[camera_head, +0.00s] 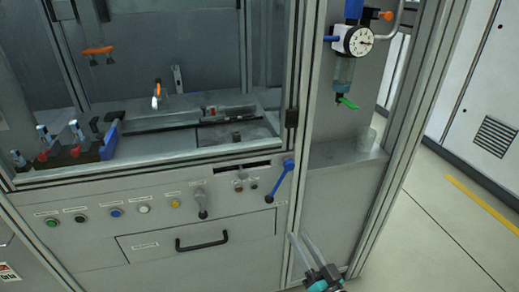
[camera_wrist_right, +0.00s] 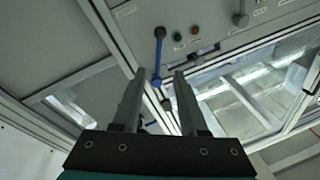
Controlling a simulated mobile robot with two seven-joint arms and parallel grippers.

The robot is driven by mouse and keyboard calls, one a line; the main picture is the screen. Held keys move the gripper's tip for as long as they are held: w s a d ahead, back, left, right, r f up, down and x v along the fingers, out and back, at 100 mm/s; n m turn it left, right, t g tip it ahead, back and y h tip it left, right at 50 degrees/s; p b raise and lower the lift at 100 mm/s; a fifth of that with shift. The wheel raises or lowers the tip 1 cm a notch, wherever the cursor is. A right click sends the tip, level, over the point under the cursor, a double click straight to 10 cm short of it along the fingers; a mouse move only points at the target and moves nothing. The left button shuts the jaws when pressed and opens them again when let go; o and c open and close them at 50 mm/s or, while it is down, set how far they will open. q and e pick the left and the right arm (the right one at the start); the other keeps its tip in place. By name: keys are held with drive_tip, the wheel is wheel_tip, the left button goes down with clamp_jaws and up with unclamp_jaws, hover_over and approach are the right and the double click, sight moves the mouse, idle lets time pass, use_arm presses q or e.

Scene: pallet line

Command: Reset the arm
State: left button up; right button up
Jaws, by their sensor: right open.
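My right gripper (camera_head: 298,236) shows at the bottom of the head view, in front of the machine's lower corner post. Its two long grey fingers point up and are spread apart, with nothing between them. In the right wrist view, the open gripper (camera_wrist_right: 159,75) points toward the machine's front panel, and a blue-handled lever (camera_wrist_right: 159,47) shows just beyond the fingertips. The same blue lever (camera_head: 279,181) is on the panel in the head view, above the fingers and apart from them. My left gripper is not in view.
The front panel has several buttons, a grey knob (camera_head: 201,198) and a drawer with a black handle (camera_head: 202,242). A dial gauge (camera_head: 358,40) hangs at the upper right, above a clear cup (camera_head: 366,138) on a ledge. Open floor (camera_head: 440,230) lies to the right.

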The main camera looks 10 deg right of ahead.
drive_tip(key=s+d+f+n+g+h, duration=0.15)
drive_tip(key=s+f+g, duration=0.45)
drive_tip(key=f, duration=0.7)
drive_tip(key=s+d+f+n+g+h, duration=0.1)
drive_tip(key=s+d+f+g+h, duration=0.15)
drive_tip(key=s+f, duration=0.75)
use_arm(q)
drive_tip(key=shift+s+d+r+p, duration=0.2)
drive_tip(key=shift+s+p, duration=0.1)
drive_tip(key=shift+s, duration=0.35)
use_arm(e)
drive_tip(key=s+f+n+g, duration=0.1)
drive_tip(key=s+f+g, duration=0.3)
drive_tip(key=s, duration=0.5)
drive_tip(key=s+d+f+n+g+h, duration=0.1)
drive_tip(key=s+f+g, duration=0.3)
drive_tip(key=s+f, duration=0.4)
drive_tip(key=shift+s+d+f, duration=0.25)
drive_tip(key=shift+s+f, duration=0.05)
drive_tip(key=shift+s, duration=0.3)
